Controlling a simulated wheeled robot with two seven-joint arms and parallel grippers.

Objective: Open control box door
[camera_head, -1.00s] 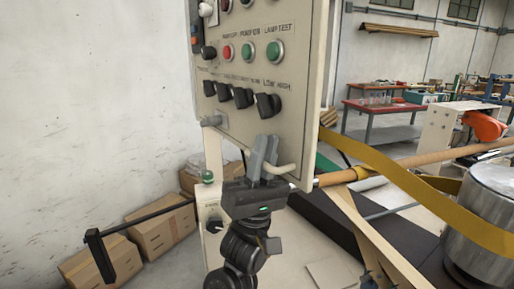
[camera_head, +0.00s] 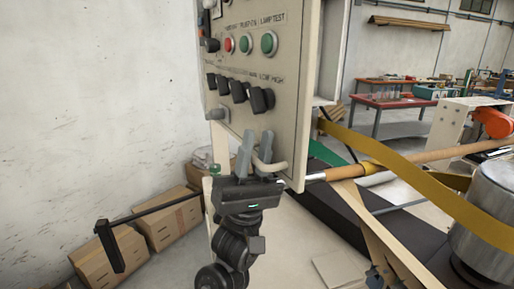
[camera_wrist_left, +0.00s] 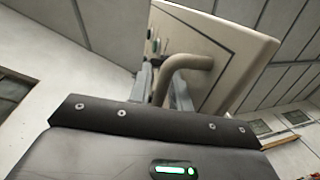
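The control box door (camera_head: 290,110) is a beige panel with red and green buttons and black knobs. It stands ajar, with a gap between its right edge and the pale box body (camera_head: 332,50) behind it. A curved beige handle (camera_head: 278,167) sits at the door's lower right. My left gripper (camera_head: 256,152) reaches up from below with its grey fingers on either side of the handle, apparently shut on it. In the left wrist view the handle (camera_wrist_left: 197,64) rises between the two fingers. My right gripper is in neither view.
Cardboard boxes (camera_head: 176,222) lie on the floor by the wall at left, near a black bar (camera_head: 110,246). A yellow strap (camera_head: 400,170), a brown roller (camera_head: 440,155) and a metal drum (camera_head: 490,215) are at right. A red table (camera_head: 390,103) stands behind.

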